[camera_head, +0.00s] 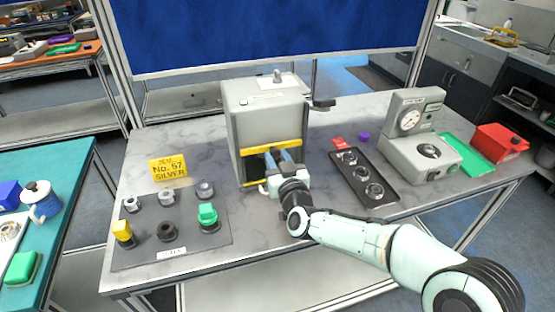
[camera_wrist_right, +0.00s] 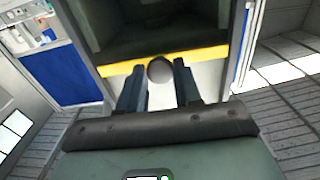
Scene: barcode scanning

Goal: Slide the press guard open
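The press (camera_head: 238,112) is a grey box on the table, with a yellow strip (camera_head: 270,149) across its front. The guard seems to be the pale panel (camera_wrist_right: 212,80) edged by that yellow strip in the right wrist view; a dark opening (camera_wrist_right: 150,35) shows beyond the strip. A round dark knob (camera_wrist_right: 160,70) sits at the strip. My right gripper (camera_head: 281,156) is at the press front, its blue-grey fingers (camera_wrist_right: 159,72) apart on either side of the knob. Narrow gaps seem to remain, so I see no firm grip. My left gripper is out of view.
A dark mat (camera_head: 140,250) with several fittings and a yellow sign (camera_head: 167,168) are left of the press. A black tray (camera_head: 380,193) with round parts, a grey dial gauge (camera_head: 418,150) and a red box (camera_head: 499,141) are to the right.

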